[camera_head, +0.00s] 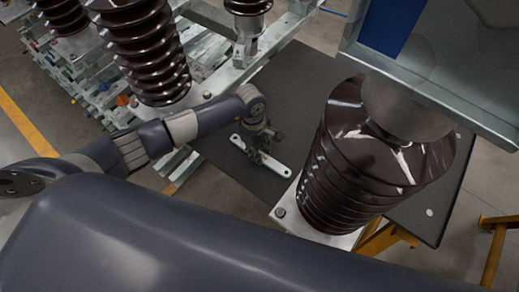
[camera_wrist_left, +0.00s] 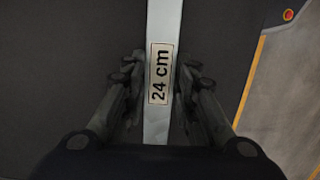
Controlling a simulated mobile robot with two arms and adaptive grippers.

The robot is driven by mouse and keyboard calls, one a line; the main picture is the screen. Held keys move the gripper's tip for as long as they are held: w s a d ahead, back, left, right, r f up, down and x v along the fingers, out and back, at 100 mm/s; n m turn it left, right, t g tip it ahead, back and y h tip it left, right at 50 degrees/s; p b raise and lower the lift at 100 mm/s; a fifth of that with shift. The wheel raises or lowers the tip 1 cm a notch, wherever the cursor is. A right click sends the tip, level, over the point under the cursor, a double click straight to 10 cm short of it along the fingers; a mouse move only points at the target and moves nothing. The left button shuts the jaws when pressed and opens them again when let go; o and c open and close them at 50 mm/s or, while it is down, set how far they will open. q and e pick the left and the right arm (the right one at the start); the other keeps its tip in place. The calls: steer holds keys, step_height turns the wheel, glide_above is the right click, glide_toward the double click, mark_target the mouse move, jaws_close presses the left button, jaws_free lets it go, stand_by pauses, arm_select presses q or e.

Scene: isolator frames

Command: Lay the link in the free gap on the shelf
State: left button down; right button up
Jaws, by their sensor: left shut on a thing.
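The link is a flat light-grey metal bar (camera_head: 276,167) with a hole near each end, seen in the head view over the dark shelf (camera_head: 310,80). In the left wrist view the link (camera_wrist_left: 163,35) runs top to bottom and carries a label reading "24 cm" (camera_wrist_left: 160,75). My left gripper (camera_head: 262,149) is shut on the link near its middle, with one finger on each side of the label in the wrist view (camera_wrist_left: 160,85). I cannot tell whether the link touches the shelf. My right gripper is not in view.
A large brown ribbed insulator (camera_head: 335,165) stands right of the link on a pale base plate. More ribbed insulators (camera_head: 145,50) stand on a metal frame at the upper left. A grey cabinet edge (camera_head: 430,80) hangs at the upper right. The dark surface beyond the link looks bare.

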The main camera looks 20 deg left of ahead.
arm_select(q)
steer(key=shift+w, duration=0.1)
steer(key=shift+f, duration=0.1)
steer(key=c, duration=1.3)
jaws_free()
